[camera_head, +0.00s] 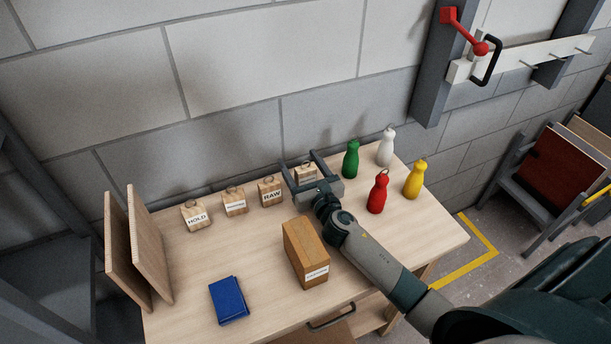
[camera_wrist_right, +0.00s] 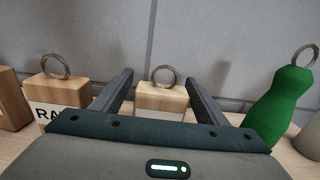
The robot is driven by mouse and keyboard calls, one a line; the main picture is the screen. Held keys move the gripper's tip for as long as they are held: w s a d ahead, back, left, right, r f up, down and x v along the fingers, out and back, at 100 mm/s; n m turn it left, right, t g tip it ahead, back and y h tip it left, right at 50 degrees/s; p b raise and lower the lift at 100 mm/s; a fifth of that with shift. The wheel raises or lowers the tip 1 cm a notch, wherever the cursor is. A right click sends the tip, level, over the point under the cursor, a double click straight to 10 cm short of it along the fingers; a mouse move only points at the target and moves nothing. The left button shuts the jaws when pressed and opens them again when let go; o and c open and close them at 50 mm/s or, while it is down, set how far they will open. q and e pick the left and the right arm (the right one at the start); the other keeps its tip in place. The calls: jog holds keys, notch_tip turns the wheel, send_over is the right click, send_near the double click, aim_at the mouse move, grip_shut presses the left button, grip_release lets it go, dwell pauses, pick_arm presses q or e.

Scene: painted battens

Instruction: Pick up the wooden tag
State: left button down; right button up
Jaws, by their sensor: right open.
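Several wooden tags with metal rings on top stand in a row at the back of the table. They are a tag reading HOLD (camera_head: 196,217), one with small unreadable print (camera_head: 235,203), one reading RAW (camera_head: 270,192), and a rightmost tag (camera_head: 306,173). My right gripper (camera_head: 299,160) is open around this rightmost tag. In the right wrist view the tag's block (camera_wrist_right: 160,96) and ring show between the two fingers; its lower label is mostly hidden by the gripper body. Whether the fingers touch it I cannot tell. My left gripper is out of view.
Green (camera_head: 351,160), white (camera_head: 386,147), red (camera_head: 378,193) and yellow (camera_head: 415,180) bottle shapes stand to the right. A blue book (camera_head: 229,300) and two upright boards (camera_head: 150,245) are left.

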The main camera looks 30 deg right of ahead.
jog(key=shift+w, duration=0.1)
dwell(0.4)
jog(key=c, duration=1.2)
jog(key=shift+o, duration=0.2)
notch_tip(320, 180, up, 10)
jog(key=shift+p, duration=0.4)
